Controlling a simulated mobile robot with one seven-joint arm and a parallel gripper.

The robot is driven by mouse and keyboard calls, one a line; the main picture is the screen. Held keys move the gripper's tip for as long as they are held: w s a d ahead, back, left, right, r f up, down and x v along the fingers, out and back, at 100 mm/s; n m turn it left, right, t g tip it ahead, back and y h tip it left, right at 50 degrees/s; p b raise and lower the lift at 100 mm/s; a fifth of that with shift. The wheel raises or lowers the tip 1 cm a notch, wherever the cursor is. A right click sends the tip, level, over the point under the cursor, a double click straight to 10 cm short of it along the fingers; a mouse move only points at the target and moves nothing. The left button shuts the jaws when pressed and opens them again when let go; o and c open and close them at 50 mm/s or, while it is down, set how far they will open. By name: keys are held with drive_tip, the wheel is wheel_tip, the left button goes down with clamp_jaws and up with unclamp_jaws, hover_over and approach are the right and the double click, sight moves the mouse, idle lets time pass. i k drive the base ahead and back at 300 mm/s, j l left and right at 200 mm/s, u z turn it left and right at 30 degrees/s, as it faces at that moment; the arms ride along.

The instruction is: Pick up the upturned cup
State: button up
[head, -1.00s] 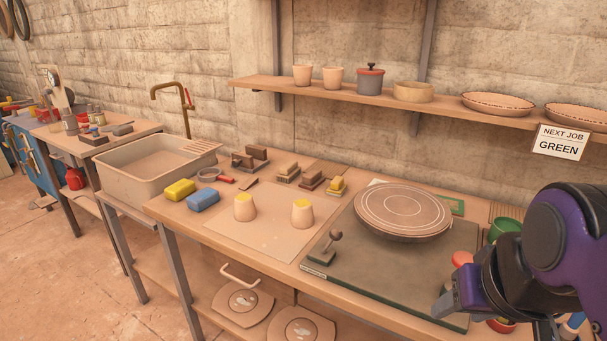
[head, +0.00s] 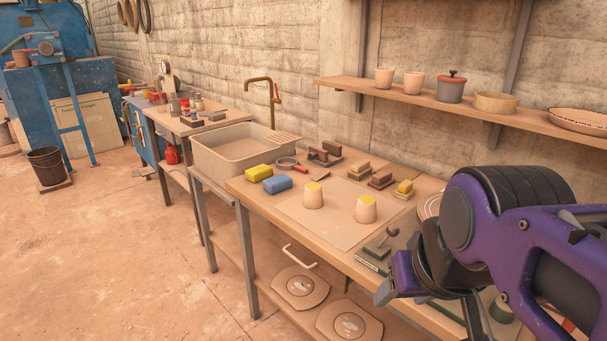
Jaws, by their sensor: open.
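Two upturned cups stand on a thin pale board (head: 290,210) on the workbench. Both are pale pinkish clay, narrower at the top, with a yellow patch on the raised base. The left cup (head: 313,199) and the right cup (head: 366,213) stand apart from each other. My gripper (head: 388,291) is at the lower right, in front of the bench's front edge and to the right of both cups. It is open and touches neither cup. My purple and black arm hides much of the bench's right side.
Yellow (head: 259,173) and blue (head: 277,184) sponges lie left of the cups, near the sink (head: 235,155). Several small blocks and brushes stand behind them. A shelf (head: 440,102) with upright cups (head: 413,83) hangs above. Open floor (head: 120,240) lies to the left.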

sight(313, 195)
drive_tip(key=l+u, duration=0.25)
drive_tip(key=i+j, duration=1.45)
drive_tip(key=i+j+z, duration=0.15)
drive_tip(key=z, duration=0.15)
drive_tip(key=i+j+z, duration=0.1)
drive_tip(key=j+z, duration=0.2)
drive_tip(key=z, duration=1.3)
